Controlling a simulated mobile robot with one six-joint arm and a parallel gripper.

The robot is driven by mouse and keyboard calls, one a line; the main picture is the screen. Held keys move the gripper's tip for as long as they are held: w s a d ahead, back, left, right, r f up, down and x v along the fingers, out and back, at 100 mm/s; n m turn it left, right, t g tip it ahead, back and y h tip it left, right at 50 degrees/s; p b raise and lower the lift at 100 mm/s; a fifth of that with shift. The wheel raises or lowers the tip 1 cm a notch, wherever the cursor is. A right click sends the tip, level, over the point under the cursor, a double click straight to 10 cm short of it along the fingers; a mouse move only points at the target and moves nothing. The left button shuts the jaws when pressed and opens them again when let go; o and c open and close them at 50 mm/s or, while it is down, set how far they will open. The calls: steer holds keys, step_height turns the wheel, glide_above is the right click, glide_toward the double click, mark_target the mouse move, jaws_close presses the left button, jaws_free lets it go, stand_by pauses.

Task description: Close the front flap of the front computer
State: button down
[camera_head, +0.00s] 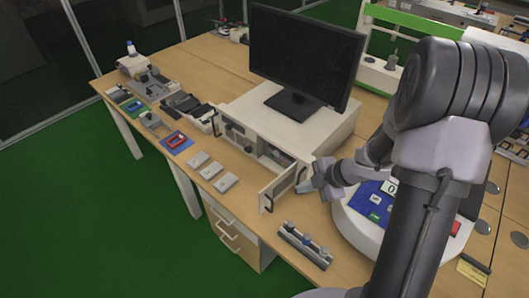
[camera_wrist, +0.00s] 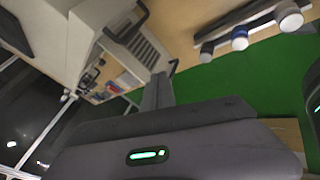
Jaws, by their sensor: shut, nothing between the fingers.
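The front computer (camera_head: 310,128) is a pale flat case on the wooden table, under a black monitor (camera_head: 303,58). Its front flap (camera_head: 280,187) stands open, swung out from the right part of the case front, with a dark handle near its outer edge. The open compartment (camera_head: 273,155) shows behind it. My gripper (camera_head: 309,186) is just right of the flap, on its outer side; I cannot tell whether they touch. In the wrist view the flap (camera_wrist: 142,48) with its grille is just beyond my shut, empty fingers (camera_wrist: 158,92).
A round white device (camera_head: 352,218) with a blue panel stands right of my gripper. A rack with several knobs (camera_head: 304,245) lies in front of the flap, near the table edge. Small grey boxes (camera_head: 212,171) and tools are to the left.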

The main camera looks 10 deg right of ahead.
steer(key=a+f+n+g+y+b, duration=0.1)
steer(key=a+f+b, duration=0.4)
steer(key=f, duration=0.4)
steer(key=shift+a+f, duration=0.4)
steer(key=shift+a, duration=0.5)
steer(key=shift+w, duration=0.1)
